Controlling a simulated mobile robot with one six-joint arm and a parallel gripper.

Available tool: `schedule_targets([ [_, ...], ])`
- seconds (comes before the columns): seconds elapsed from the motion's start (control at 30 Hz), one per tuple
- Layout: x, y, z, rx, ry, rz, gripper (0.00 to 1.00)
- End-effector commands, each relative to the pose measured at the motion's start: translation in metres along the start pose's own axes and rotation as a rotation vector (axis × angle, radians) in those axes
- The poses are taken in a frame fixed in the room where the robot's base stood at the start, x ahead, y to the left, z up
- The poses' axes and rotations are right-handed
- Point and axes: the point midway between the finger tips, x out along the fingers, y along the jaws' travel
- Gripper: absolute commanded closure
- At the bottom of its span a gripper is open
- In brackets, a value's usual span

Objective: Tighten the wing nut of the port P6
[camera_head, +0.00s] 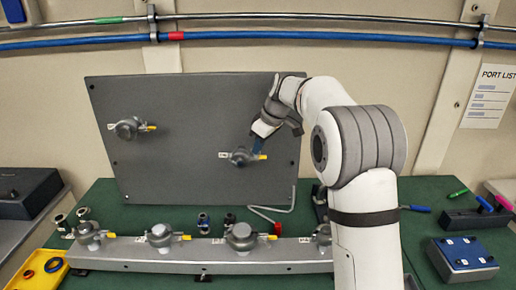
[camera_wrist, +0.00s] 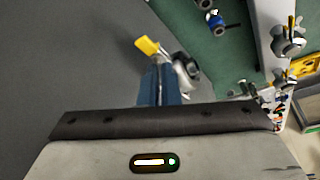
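Two ports with yellow-tipped wings sit on the upright grey panel (camera_head: 190,185), one at the upper left (camera_head: 128,128) and one at the lower right (camera_head: 238,156). Their small white labels are too small to read, so I cannot tell which is P6. My gripper (camera_head: 257,146) points down at the lower right port, its blue fingertips just above the yellow tip (camera_head: 262,157). In the wrist view the blue fingers (camera_wrist: 158,85) lie close together beside the yellow tip (camera_wrist: 148,46) and the metal port (camera_wrist: 188,70). Whether they grip the wing is hidden.
A metal rail (camera_head: 200,256) with several similar ports stands in front of the panel on the green table (camera_head: 420,230). A bent hex key with a red end (camera_head: 277,229) lies near the panel's lower right. A blue box (camera_head: 462,257) and pens are at right, a yellow tray (camera_head: 38,270) at left.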

Motion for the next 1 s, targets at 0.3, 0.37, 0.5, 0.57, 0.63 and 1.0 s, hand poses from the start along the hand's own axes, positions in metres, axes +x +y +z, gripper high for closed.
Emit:
schedule_targets([
  [0.3,-0.0003,-0.001,-0.0008,0.049,0.002,0.021,1.0],
  [0.37,-0.0004,-0.001,-0.0009,0.049,0.002,0.021,1.0],
  [0.5,-0.0003,-0.001,-0.0009,0.049,0.002,0.02,0.89],
  [0.57,-0.0003,-0.0011,-0.0009,0.048,0.002,0.02,0.84],
  [0.63,-0.0002,-0.0011,-0.0009,0.048,0.002,0.02,0.78],
  [1.0,-0.0059,-0.0008,-0.0009,0.048,0.003,0.022,0.75],
])
